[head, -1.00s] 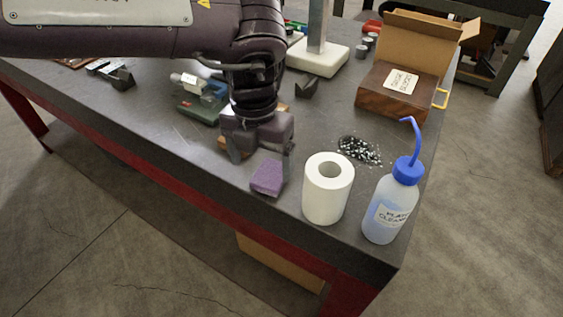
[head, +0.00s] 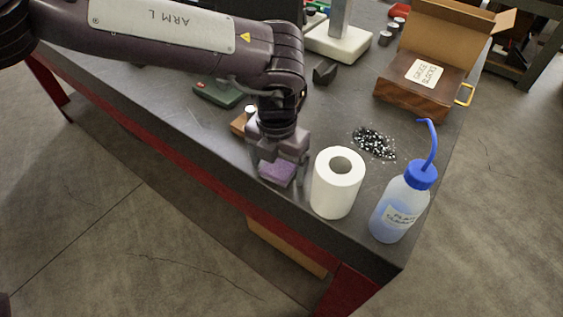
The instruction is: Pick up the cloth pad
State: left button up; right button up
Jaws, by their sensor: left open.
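The cloth pad (head: 277,174) is a small purple block lying on the dark tabletop near its front edge, left of the paper roll. My left gripper (head: 278,178) comes down over it from above. Its jaws are open, with one finger on the left side of the pad and the other on the right. The gripper body hides the pad's far part. I cannot tell whether the fingers touch the pad. My right gripper is not in view.
A white paper roll (head: 338,182) stands close to the right finger. A blue-capped wash bottle (head: 403,203) stands at the corner. Black and white bits (head: 374,144) lie behind the roll. A wooden gauge block box (head: 418,84) stands at the back right. A green item (head: 218,92) lies behind.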

aim_at(278, 168)
pick_arm(q)
jog(key=c, duration=1.1)
jog(key=shift+r, duration=0.15)
notch_tip(278, 168, up, 20)
jog(key=shift+f, duration=0.1)
